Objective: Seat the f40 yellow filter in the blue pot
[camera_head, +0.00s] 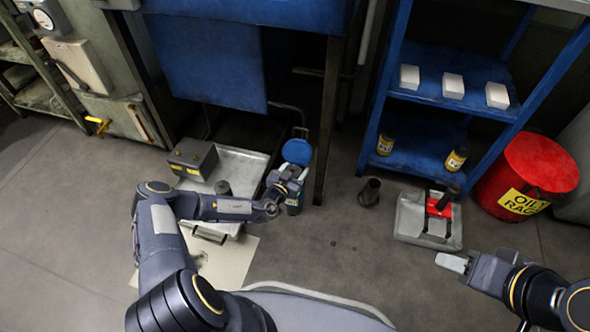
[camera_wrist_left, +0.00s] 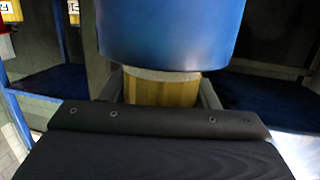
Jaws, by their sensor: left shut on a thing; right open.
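The blue pot (camera_head: 297,151) hangs near the machine leg in the head view. In the left wrist view its curved blue wall (camera_wrist_left: 172,35) fills the upper middle. The yellow filter (camera_wrist_left: 162,90) is directly below the pot, its upper end at or behind the pot's lower rim. How far it sits inside is hidden. My left gripper (camera_head: 290,176) is just below the pot, shut on the yellow filter, with a finger on each side of it. The filter is not clear in the head view. My right gripper (camera_head: 455,263) is open and empty at the lower right.
A metal tray (camera_head: 240,165) with a dark box (camera_head: 193,159) is left of my left gripper. A dark cup (camera_head: 370,192) stands on the floor. A grey tray (camera_head: 412,222) holds a red piece. A blue shelf (camera_head: 425,148) and red oily-rag bin (camera_head: 528,178) stand right.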

